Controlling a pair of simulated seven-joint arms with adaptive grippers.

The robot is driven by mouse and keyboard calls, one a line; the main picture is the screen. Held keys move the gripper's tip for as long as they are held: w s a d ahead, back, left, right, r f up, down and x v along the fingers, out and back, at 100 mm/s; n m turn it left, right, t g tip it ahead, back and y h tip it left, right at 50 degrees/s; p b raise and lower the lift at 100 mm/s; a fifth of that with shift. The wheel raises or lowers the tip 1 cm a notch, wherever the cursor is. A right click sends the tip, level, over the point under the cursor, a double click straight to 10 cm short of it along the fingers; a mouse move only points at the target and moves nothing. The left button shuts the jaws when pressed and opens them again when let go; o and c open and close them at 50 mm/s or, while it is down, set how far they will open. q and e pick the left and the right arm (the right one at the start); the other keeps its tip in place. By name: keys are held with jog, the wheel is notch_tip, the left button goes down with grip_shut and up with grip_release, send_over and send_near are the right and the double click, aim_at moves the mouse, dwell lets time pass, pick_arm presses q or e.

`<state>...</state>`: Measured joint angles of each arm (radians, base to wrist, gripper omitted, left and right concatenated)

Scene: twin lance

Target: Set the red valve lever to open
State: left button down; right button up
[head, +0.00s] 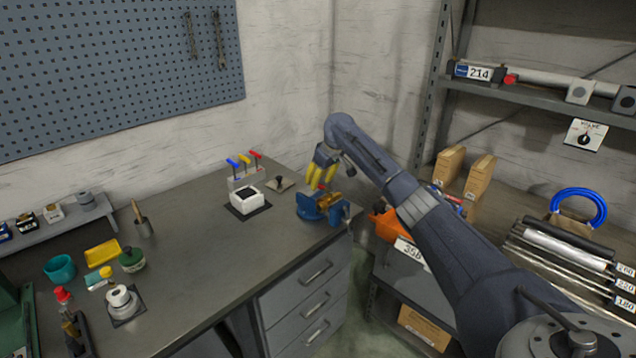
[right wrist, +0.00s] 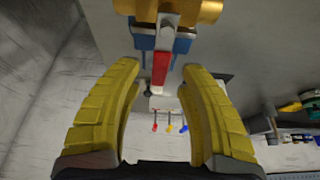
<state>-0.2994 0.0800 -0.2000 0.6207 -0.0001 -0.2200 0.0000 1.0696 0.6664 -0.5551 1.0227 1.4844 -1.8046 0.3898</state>
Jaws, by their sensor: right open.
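The red valve lever (right wrist: 160,68) sits on a brass valve (right wrist: 196,9) in the right wrist view. The valve is held in a blue vise (head: 310,211) at the bench's right corner, where its brass body (head: 328,200) shows under my right gripper (head: 320,182). My right gripper is open, with yellow fingers pointing at the valve. In the right wrist view the lever's red end lies between the two fingertips, with visible gaps on both sides. Contact is not seen. The lever is mostly hidden by the fingers in the head view. My left gripper is not in view.
An orange bin (head: 386,224) is right of the bench. The middle of the bench top (head: 200,245) is clear.

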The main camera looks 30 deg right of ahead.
jog(key=shift+w+f, duration=0.15)
jog(key=shift+f, duration=0.35)
jog(key=shift+c, duration=0.4)
grip_shut()
